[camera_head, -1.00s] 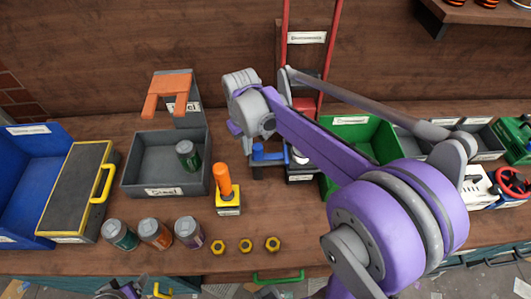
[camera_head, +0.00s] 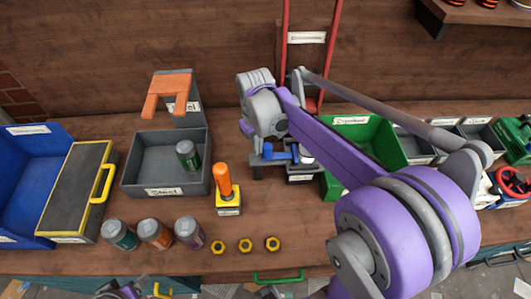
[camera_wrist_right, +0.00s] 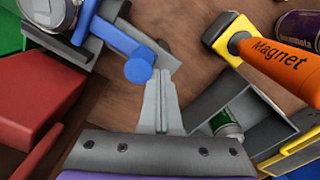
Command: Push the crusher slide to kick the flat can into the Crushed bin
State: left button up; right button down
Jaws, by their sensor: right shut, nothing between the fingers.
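The crusher slide (camera_head: 281,152) is blue. It also shows in the wrist view, with its round knob (camera_wrist_right: 138,71) beside my fingertips; I cannot tell if they touch. The flat can (camera_head: 306,158) lies at the slide's right end; its silver top (camera_wrist_right: 48,10) is partly cut off in the wrist view. The green Crushed bin (camera_head: 398,150) stands to the right, partly behind my right arm. My right gripper (camera_wrist_right: 160,90) is shut and empty; in the head view my wrist hides its tips. A bit of my left arm shows at the bottom left edge, its jaws unclear.
The orange-handled magnet (camera_head: 225,183) stands left of the crusher. A grey Steel bin (camera_head: 165,189) holds one can. Several cans and yellow nuts (camera_head: 245,246) line the front. The crusher's red block (camera_wrist_right: 35,95) is close to my gripper in the wrist view.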

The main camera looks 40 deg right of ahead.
aim_at(277, 155)
jog(key=shift+s+d, duration=0.5)
jog(key=shift+d, duration=0.3)
jog(key=shift+s+d, duration=0.5)
jog(key=shift+d, duration=0.35)
jog(key=shift+s+d, duration=0.5)
jog(key=shift+d, duration=0.3)
jog(key=shift+w+a, duration=2.6)
jog(key=shift+a, duration=1.7)
pick_arm(q)
notch_tip(277, 155, up, 6)
jog(key=w+p, duration=0.2)
jog(key=p, duration=0.2)
jog(key=shift+w, duration=0.2)
pick_arm(e)
notch_tip(277, 155, up, 8)
pick_arm(q)
jog(key=shift+s, duration=0.1)
pick_arm(e)
jog(key=s+a+f+t, duration=0.2)
jog(key=s+t, duration=0.1)
jog(key=s, duration=0.4)
jog(key=s+a+f+t, duration=0.2)
jog(key=s+a+f, duration=0.1)
jog(key=s, duration=0.4)
jog(key=shift+a+t, duration=0.35)
jog(key=shift+t, duration=0.05)
